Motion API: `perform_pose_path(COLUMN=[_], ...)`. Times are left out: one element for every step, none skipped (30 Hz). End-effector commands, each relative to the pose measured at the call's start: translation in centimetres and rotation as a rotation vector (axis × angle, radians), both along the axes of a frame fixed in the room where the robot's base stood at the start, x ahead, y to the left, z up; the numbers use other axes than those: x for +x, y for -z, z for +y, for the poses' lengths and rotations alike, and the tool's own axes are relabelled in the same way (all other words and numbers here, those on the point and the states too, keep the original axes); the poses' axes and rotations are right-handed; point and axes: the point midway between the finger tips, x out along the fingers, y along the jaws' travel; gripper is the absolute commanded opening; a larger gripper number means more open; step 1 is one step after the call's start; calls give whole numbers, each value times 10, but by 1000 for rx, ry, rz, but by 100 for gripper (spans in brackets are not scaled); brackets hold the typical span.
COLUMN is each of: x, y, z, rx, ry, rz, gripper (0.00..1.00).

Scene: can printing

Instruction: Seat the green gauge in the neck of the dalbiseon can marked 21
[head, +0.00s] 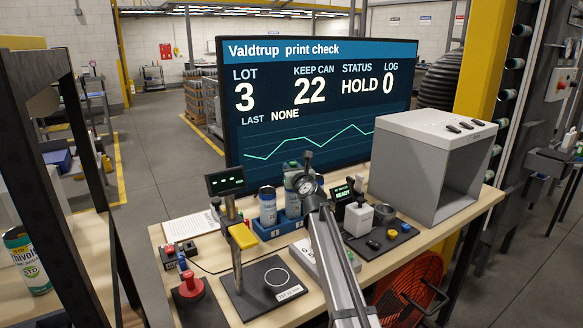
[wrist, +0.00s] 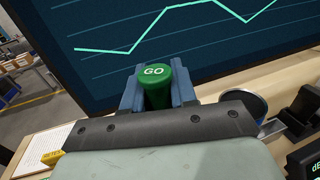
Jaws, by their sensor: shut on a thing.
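My gripper (wrist: 156,92) is shut on the green gauge (wrist: 154,84), which has "GO" on its round top. The blue fingers sit on either side of it. In the head view, my gripper (head: 300,178) is above the blue tray at the back of the bench, with the gauge too small to make out well. A white and blue can (head: 267,206) stands in the tray, and another can (head: 293,204) is beside it, partly under my gripper. I cannot read the mark 21 on either. A can rim (wrist: 252,104) shows right of my gripper in the wrist view.
The large screen (head: 310,100) behind the bench reads "KEEP CAN 22" and "HOLD". A grey box (head: 400,160) stands at the right. The blue tray (head: 275,231) is close below my gripper.

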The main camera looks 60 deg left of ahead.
Motion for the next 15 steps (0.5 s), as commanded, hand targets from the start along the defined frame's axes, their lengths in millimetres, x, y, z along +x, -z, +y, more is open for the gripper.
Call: perform_pose_path(x=[0, 0, 0, 0, 0, 0, 0, 0, 0, 0, 0, 0, 0, 0, 0], y=[1, 2, 3, 3, 4, 5, 5, 6, 7, 7, 8, 9, 9, 10, 11], z=[0, 0, 0, 0, 0, 0, 0, 0, 0, 0, 0, 0, 0, 0, 0], rx=[0, 0, 0, 0, 0, 0, 0, 0, 0, 0, 0, 0, 0, 0, 0], ry=[0, 0, 0, 0, 0, 0, 0, 0, 0, 0, 0, 0, 0, 0, 0], rz=[0, 0, 1, 1, 1, 1, 1, 1, 1, 0, 0, 0, 1, 1, 1], gripper=[0, 0, 0, 0, 0, 0, 0, 0, 0, 0, 0, 0, 0, 0, 0])
